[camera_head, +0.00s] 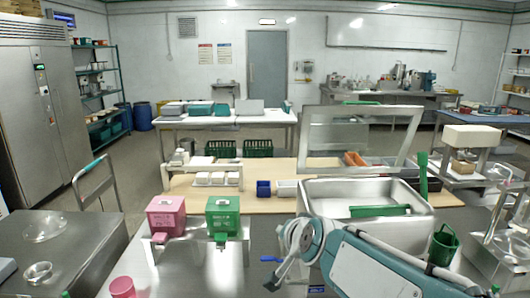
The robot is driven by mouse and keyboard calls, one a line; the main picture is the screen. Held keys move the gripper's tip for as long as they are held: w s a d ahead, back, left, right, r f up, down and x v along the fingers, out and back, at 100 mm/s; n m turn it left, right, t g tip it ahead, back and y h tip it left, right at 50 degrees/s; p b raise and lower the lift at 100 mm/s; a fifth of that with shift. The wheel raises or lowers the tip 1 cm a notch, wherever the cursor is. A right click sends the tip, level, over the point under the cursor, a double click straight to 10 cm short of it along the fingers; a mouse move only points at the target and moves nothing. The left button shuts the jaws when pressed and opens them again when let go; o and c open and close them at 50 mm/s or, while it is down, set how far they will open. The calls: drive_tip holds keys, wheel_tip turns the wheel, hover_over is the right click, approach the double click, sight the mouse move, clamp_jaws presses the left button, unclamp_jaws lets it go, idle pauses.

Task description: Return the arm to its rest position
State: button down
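A teal-and-white arm (368,264), which appears to be mine, reaches from the lower right edge towards the middle of the picture. It lies low over the front of the steel table. My gripper (278,270) appears to be at its left end, below a silver rounded joint, with blue tips. It is small and partly hidden by the joint, so I cannot tell whether it is open or shut. I see nothing held in it.
A pink box (165,214) and a green box (223,215) stand on a metal stand to the left. Behind the arm is a steel basin (340,196) with a green bar across it. A green cup (443,244) and glassware on a stand (500,225) are on the right.

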drive_tip(key=s+d+f+n+g+h, duration=0.1)
drive_tip(key=s+d+f+g, duration=0.1)
drive_tip(key=s, duration=0.5)
drive_tip(key=s+d+f+n+g+h, duration=0.1)
drive_tip(key=s+d+f+n, duration=0.1)
drive_tip(key=s+d, duration=0.3)
drive_tip(key=s+d+f+n+g+h, duration=0.1)
drive_tip(key=s+d+f+n+g, duration=0.1)
drive_tip(key=s, duration=0.9)
drive_tip(key=shift+d+f+g, duration=0.3)
drive_tip(key=shift+d+f, duration=0.4)
drive_tip(key=shift+d, duration=0.4)
drive_tip(key=shift+a, duration=0.1)
